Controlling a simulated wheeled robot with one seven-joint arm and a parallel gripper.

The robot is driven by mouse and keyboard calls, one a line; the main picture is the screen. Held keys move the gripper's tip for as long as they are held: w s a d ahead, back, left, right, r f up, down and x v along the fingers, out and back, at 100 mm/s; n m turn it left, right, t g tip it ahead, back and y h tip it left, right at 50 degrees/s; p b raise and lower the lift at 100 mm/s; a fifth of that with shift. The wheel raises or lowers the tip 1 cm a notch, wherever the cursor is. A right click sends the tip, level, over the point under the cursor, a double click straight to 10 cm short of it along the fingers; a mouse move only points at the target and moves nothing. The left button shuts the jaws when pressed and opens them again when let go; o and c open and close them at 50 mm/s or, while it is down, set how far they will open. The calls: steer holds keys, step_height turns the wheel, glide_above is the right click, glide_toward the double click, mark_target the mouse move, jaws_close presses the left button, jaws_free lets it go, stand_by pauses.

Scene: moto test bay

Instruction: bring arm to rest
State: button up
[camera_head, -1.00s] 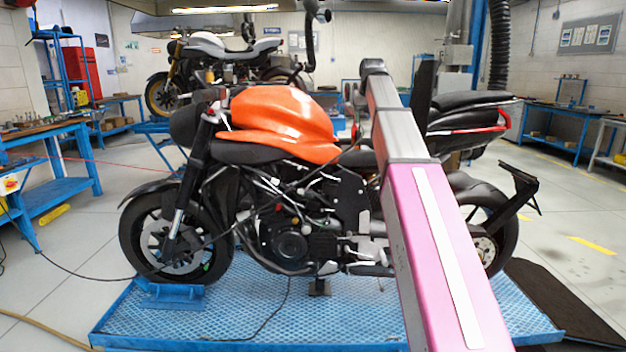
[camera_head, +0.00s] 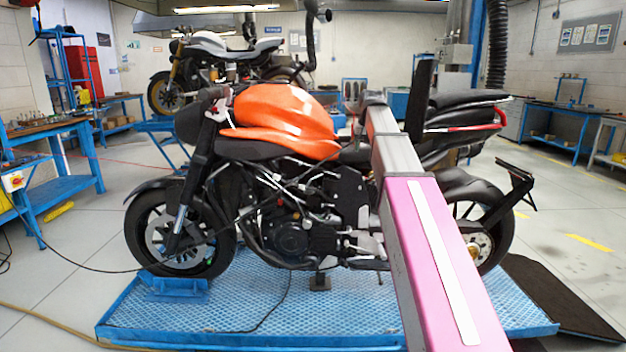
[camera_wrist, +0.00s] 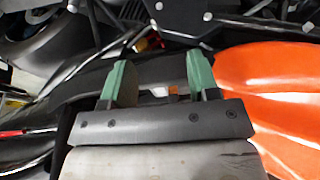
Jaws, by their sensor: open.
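My arm reaches out over the orange and black motorcycle (camera_head: 280,115) in the head view, crossing in front of its rear part. My gripper (camera_wrist: 155,85) shows in the wrist view with two green fingertips apart and nothing between them. Beyond the fingers are the motorcycle's dark seat area and its orange bodywork (camera_wrist: 270,80), which lies to the right. I cannot tell how far the fingers are from the bike. The gripper's fingers are not clearly visible in the head view.
The motorcycle stands on a blue lift platform (camera_head: 235,310). A blue workbench (camera_head: 60,190) is at the left and another bench (camera_head: 560,115) at the far right. A second motorcycle (camera_head: 215,60) stands behind. A dark ramp (camera_head: 560,300) lies at the right. Grey floor is open on both sides.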

steer(key=s+f+g, duration=0.1)
steer(key=s+f, duration=0.3)
steer(key=f, duration=0.5)
steer(key=s+f, duration=0.3)
steer(key=f, duration=0.6)
steer(key=s+f+g, duration=0.1)
steer(key=s+f, duration=0.3)
steer(key=f, duration=0.5)
steer(key=s+f+g, duration=0.1)
steer(key=s+f, duration=1.7)
steer(key=f, duration=0.2)
steer(key=shift+s+g, duration=0.2)
steer(key=shift+g, duration=0.2)
